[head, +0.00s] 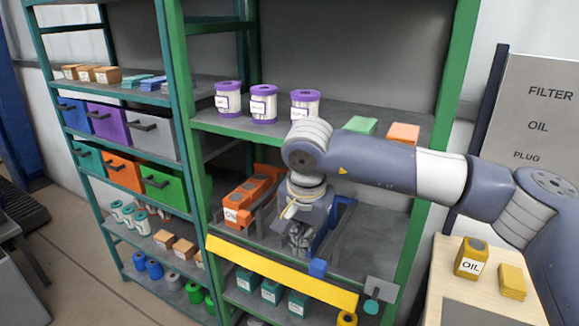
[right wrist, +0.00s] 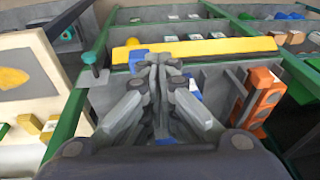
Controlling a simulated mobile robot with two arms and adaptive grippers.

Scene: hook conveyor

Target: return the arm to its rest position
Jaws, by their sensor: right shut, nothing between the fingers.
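My right arm reaches in from the right in the head view, across the front of the green-framed shelf (head: 455,60). My right gripper (head: 300,246) hangs pointing down at the middle shelf level, behind the yellow front bar (head: 280,275). In the right wrist view the gripper (right wrist: 157,62) has its fingers together, with nothing held between them. The yellow bar (right wrist: 230,46) lies just beyond the fingertips there. My left gripper is not in view.
Orange oil boxes (head: 250,200) stand left of the gripper, close to it. White-and-purple filters (head: 264,104) stand on the shelf above. A wooden table (head: 450,262) with a yellow oil can (head: 472,259) is at the right.

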